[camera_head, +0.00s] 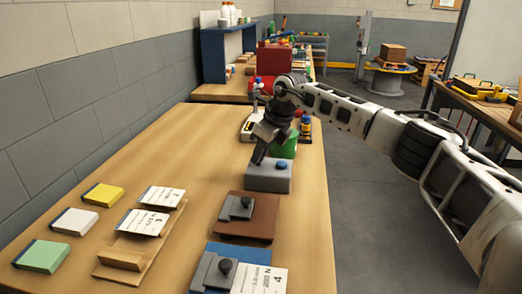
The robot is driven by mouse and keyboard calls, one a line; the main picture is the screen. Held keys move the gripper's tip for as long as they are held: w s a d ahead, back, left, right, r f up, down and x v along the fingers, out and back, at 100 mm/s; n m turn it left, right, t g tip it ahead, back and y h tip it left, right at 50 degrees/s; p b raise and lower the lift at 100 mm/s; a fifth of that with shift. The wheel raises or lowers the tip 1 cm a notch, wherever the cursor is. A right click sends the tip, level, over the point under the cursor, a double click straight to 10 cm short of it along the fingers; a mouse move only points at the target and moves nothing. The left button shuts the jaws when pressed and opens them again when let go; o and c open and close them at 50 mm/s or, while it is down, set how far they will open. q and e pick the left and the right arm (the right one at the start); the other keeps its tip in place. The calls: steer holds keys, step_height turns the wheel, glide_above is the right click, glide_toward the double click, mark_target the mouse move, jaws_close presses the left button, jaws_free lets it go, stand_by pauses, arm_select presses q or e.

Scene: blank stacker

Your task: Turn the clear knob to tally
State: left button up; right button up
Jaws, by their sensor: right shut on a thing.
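A grey box (268,180) stands on the wooden table, with a round blue knob (282,165) on the right of its top. My right gripper (257,158) reaches down from above to the left part of the box's top. Its fingers are shut on what seems to be the clear knob, which they hide. No pointer or tally mark on the box can be made out. My left gripper is not in view.
A green object (288,148) stands just behind the box. A brown board (247,218) and a blue board (240,253) bear grey clamps in front. Yellow (102,194), white (74,221) and green (42,256) blocks and a wooden card holder (122,256) lie left. The table's middle left is clear.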

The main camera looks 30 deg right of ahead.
stand_by(0.3)
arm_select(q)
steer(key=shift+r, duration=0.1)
arm_select(e)
steer(key=o, duration=1)
arm_select(q)
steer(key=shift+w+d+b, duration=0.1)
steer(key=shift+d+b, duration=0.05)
steer(key=shift+b, duration=0.45)
arm_select(e)
steer(key=v, duration=1.6)
steer(key=shift+d, duration=0.15)
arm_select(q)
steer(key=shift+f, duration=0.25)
